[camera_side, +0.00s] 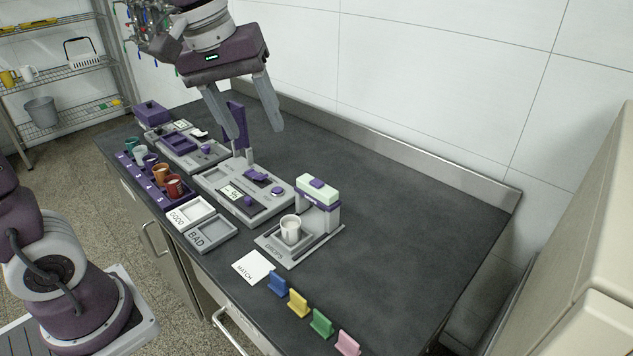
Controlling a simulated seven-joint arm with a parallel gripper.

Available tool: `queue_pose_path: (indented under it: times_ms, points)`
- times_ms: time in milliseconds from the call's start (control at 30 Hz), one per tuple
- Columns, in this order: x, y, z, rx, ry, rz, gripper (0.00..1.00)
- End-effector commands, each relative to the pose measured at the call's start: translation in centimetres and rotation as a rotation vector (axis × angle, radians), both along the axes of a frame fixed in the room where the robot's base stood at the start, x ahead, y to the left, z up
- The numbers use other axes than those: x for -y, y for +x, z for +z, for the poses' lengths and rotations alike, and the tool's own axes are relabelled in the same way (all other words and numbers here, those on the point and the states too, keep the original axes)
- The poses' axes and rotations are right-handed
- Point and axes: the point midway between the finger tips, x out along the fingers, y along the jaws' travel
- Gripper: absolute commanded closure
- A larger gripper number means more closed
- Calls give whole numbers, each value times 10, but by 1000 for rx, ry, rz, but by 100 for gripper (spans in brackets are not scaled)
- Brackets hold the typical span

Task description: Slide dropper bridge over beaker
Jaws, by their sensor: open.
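The dropper bridge (318,190) is a pale green-topped block with a purple knob and purple band on a grey post. It stands on a grey base plate (300,256) marked with lettering, at the middle of the counter. The white beaker (290,228) stands upright on that plate, just in front and to the left of the bridge. Whether the bridge overlaps the beaker is hard to tell from this angle. My gripper (258,134) is open and empty, its fingers pointing down above the grey machine, up and left of the bridge and apart from it.
A grey machine (215,183) with a display and purple parts lies left of the bridge. GOOD (188,213) and BAD (211,234) trays, a rack of cups (174,187) and a MATCH card (254,267) are near the front. Several coloured tabs (299,303) line the front edge. The right counter is clear.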

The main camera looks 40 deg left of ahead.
Motion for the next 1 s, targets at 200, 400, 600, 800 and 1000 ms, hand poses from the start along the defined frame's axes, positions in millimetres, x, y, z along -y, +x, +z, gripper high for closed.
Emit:
queue_pose_path:
  times_ms: [200,400,600,800,1000]
  points:
    - [-39,143,-86,-203,-89,541,44]
    - [-59,199,-171,-289,-77,834,44]
    - [-62,206,-203,-306,-71,893,44]
    - [-61,205,-241,-305,-71,890,44]
    - [-61,205,-259,-304,-72,889,44]
